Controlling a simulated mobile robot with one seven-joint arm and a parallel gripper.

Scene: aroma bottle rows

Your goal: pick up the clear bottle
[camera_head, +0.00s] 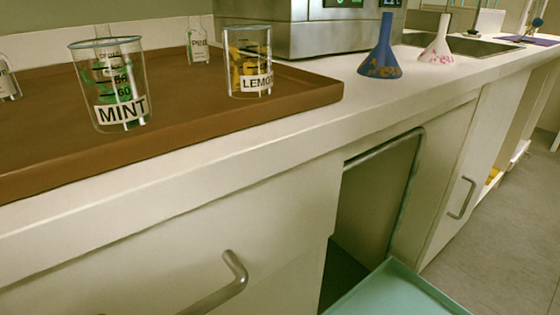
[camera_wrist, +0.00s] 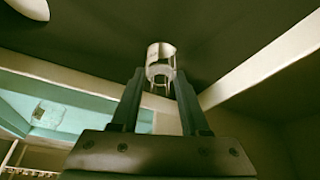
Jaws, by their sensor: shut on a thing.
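In the wrist view my gripper (camera_wrist: 158,78) is shut on a small clear bottle (camera_wrist: 160,55). The bottle sits between the two fingertips, with a pale label-like patch on it. What the label says is too small to read. The head view does not show my gripper or the held bottle. In the head view, several other small clear bottles stand on a brown tray: one labelled PINE (camera_head: 198,50), one at the far left edge (camera_head: 8,82), and one partly hidden behind the MINT beaker (camera_head: 122,85).
The brown tray (camera_head: 230,118) also holds a LEMON beaker (camera_head: 248,75). A blue flask (camera_head: 381,55) and a white flask (camera_head: 437,45) stand on the counter. A turquoise tray (camera_head: 400,292) lies low by an open cabinet; a turquoise surface (camera_wrist: 75,115) shows in the wrist view.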

